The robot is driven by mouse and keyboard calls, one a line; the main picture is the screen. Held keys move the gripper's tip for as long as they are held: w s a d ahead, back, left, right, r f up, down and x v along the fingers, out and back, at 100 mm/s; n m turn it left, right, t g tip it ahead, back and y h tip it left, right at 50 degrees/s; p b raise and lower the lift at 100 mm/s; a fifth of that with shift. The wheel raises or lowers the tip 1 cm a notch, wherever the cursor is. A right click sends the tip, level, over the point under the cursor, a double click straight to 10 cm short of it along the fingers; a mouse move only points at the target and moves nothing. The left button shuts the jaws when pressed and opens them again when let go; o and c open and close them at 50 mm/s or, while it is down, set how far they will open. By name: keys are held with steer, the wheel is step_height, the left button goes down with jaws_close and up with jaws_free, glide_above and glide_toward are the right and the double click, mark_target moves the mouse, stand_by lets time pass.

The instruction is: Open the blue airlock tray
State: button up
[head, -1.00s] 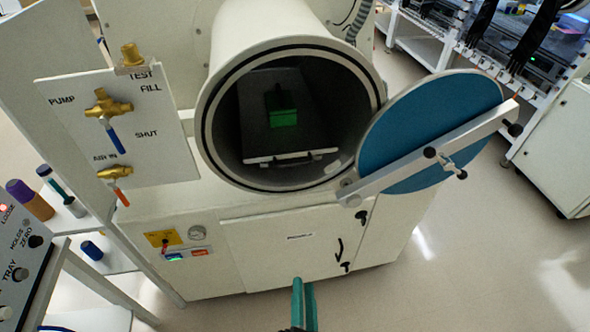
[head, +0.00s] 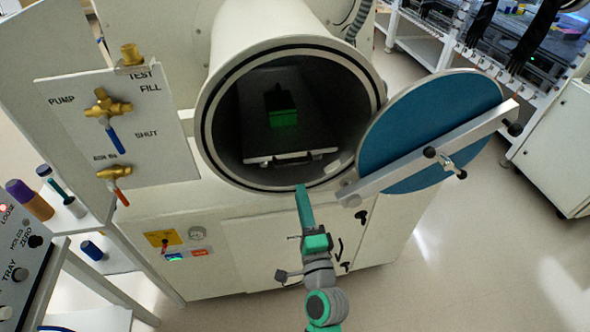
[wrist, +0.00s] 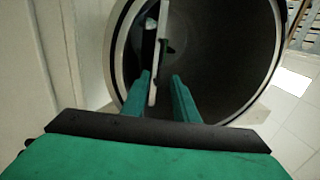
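The airlock tray (head: 284,159) lies inside the round chamber; its bed looks dark grey, with a pale front edge and a bar handle, and I see no blue on it. A green box (head: 284,117) sits on it. In the wrist view the tray's pale edge (wrist: 154,68) runs upright near the fingertips. My gripper (head: 302,188) is at the lower rim of the chamber mouth, in front of the tray. Its two green fingers (wrist: 161,77) are apart in the wrist view, and I see nothing held between them.
The round door (head: 420,140), blue on its inner face, stands swung open to the right with a pale bar across it. The chamber rim (head: 211,145) surrounds the opening. A valve panel (head: 150,150) is at left, with a side shelf holding bottles below.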

steer(key=x, duration=0.9)
steer(key=shift+w, duration=0.15)
jaws_close()
stand_by(1.2)
